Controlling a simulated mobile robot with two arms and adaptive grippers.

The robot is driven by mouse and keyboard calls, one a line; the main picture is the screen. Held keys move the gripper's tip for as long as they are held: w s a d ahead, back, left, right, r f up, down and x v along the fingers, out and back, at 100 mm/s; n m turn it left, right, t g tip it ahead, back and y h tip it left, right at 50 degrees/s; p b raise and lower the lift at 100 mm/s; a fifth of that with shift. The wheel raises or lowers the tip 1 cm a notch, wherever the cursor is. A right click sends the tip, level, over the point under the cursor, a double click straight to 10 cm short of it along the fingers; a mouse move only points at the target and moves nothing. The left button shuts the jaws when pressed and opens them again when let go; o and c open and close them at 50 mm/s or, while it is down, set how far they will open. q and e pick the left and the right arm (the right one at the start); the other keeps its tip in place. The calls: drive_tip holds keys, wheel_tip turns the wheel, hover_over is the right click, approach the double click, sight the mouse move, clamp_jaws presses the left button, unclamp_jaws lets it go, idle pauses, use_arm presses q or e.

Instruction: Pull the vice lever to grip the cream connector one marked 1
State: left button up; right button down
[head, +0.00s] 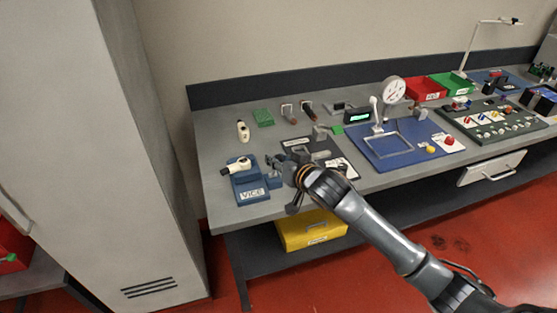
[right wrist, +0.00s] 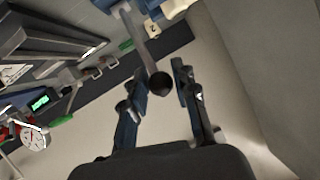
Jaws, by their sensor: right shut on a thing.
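The blue vice (head: 250,190), labelled VICE, stands at the left front of the bench. A cream connector (head: 237,166) lies in its top; its number is not readable. A second cream connector (head: 242,131) stands behind on the bench; in the right wrist view it shows a 2 (right wrist: 150,28). The grey vice lever (right wrist: 142,40) ends in a black ball knob (right wrist: 160,84). My right gripper (right wrist: 156,88) has its fingers either side of the knob and is shut on the lever's end. In the head view the gripper (head: 281,168) is just right of the vice, and the lever is mostly hidden.
A green block (head: 263,117) and several small tools lie behind the vice. A dark mat (head: 320,148) with parts is to the right, then a blue mat (head: 424,151). A grey cabinet (head: 120,150) stands close on the left. A yellow box (head: 311,231) sits below the bench.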

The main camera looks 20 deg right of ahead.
drive_tip(key=shift+f, duration=0.1)
drive_tip(key=c, duration=1)
unclamp_jaws()
drive_tip(key=v, duration=1.2)
drive_tip(key=shift+a, duration=0.1)
